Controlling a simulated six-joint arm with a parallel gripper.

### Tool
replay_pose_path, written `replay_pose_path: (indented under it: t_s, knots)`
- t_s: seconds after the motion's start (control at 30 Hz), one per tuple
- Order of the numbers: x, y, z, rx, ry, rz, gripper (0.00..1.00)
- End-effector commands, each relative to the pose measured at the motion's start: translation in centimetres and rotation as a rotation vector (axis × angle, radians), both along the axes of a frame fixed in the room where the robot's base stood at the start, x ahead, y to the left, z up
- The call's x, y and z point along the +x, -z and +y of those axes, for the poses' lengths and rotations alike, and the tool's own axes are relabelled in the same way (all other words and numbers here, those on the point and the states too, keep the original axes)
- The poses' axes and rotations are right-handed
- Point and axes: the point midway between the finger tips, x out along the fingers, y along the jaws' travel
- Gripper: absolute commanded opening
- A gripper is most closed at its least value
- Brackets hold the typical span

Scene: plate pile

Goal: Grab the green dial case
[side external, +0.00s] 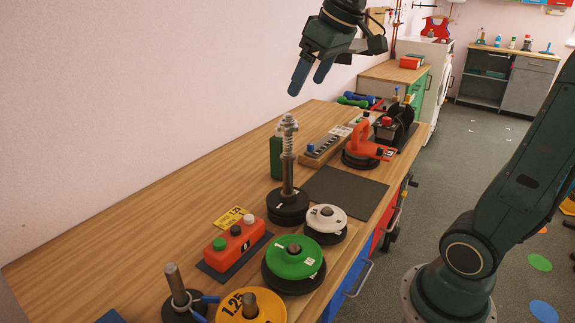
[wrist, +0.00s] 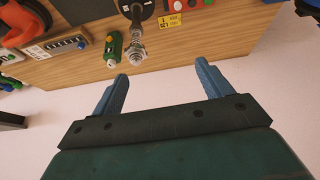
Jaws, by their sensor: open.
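The green dial case (side external: 276,158) stands upright on the wooden bench near the wall, partly hidden behind a threaded metal post. In the wrist view it shows as a narrow green body (wrist: 113,46) with a pale knob at its near end, beyond the left finger. My gripper (side external: 306,86) is in the air above the bench, higher than the case and the post. Its blue fingers are apart with nothing between them, as the wrist view (wrist: 161,69) also shows.
The tall post (side external: 288,155) with a black weight base stands right beside the case. A wooden block with a grey strip (side external: 325,148), an orange tool (side external: 368,148), a dark mat (side external: 345,192), a green disc stack (side external: 293,258) and a button box (side external: 236,243) surround it. The bench's left part is clear.

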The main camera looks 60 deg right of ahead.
Motion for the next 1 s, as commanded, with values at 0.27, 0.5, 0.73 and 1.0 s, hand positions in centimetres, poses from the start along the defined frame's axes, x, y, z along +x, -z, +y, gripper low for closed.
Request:
replay_pose_path:
  t_s: [0.27,0.5,0.73,1.0]
  knots:
    - [6.5,0.2,-5.0,0.002,-0.011,0.021,0.78]
    - [11.0,1.5,-10.2,0.002,-0.025,0.035,0.78]
    - [14.1,3.4,-15.1,0.003,-0.037,0.043,0.78]
    - [15.6,5.1,-18.3,0.004,-0.047,0.05,0.78]
